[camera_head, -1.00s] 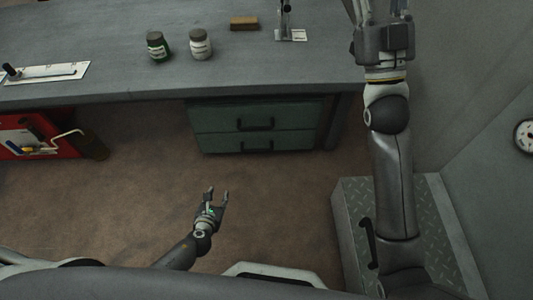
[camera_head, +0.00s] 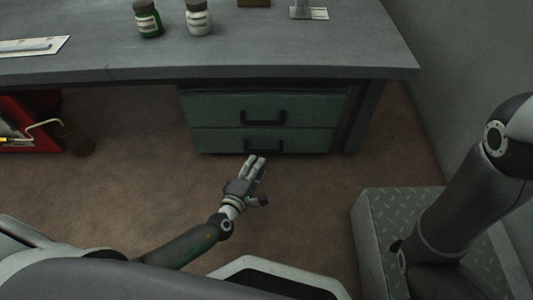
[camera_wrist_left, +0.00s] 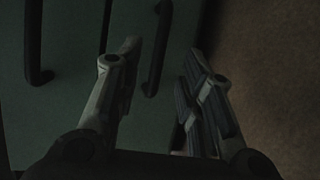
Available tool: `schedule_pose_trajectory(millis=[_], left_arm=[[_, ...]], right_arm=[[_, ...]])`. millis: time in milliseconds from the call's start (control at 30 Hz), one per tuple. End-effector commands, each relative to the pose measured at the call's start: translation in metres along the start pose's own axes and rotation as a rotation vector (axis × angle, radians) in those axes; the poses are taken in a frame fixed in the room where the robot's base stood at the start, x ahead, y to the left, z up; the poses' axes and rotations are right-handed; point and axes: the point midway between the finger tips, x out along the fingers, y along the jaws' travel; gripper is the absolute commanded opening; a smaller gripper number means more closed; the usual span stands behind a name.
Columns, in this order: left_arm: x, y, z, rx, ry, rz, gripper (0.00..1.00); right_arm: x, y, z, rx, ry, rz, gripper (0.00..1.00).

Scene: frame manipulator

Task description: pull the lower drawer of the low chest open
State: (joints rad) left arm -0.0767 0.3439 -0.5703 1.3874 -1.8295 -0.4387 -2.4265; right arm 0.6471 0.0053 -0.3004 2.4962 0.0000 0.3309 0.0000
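The low chest (camera_head: 188,110) is green and stands under the workbench. Its lower drawer (camera_head: 222,141) looks flush with the upper one, so it appears closed. The dark bar handle of the lower drawer (camera_head: 265,147) is just beyond my left fingertips. My left gripper (camera_head: 256,162) points at it from the front. In the left wrist view the gripper (camera_wrist_left: 160,65) is open, and the lower handle (camera_wrist_left: 160,45) shows between the fingers, past the tips. I cannot tell whether they touch. My right gripper is out of view; only its arm shows.
The upper drawer's handle (camera_head: 263,118) is just above; it also shows in the wrist view (camera_wrist_left: 35,45). The workbench (camera_head: 300,68) overhangs the chest. A red case (camera_head: 38,138) stands left, a tread-plate step (camera_head: 375,235) right. The floor (camera_head: 150,190) before the chest is clear.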

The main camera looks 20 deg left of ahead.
Motion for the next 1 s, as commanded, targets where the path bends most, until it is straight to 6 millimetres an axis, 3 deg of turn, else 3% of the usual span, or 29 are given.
schedule_pose_trajectory(millis=[200,400,833,1000], left_arm=[[0.046,-0.004,0.0,-0.004,0.001,0.003,0.35],[0.073,-0.003,0.0,-0.004,0.002,0.001,0.35],[0.084,-0.001,0.0,-0.005,0.0,-0.001,0.35],[0.083,-0.001,0.0,-0.004,0.0,-0.001,0.15]], right_arm=[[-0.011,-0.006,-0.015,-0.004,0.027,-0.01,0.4],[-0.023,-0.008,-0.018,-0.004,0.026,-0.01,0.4],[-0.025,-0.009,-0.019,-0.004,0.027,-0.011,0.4],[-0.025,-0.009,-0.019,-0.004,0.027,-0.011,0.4]])
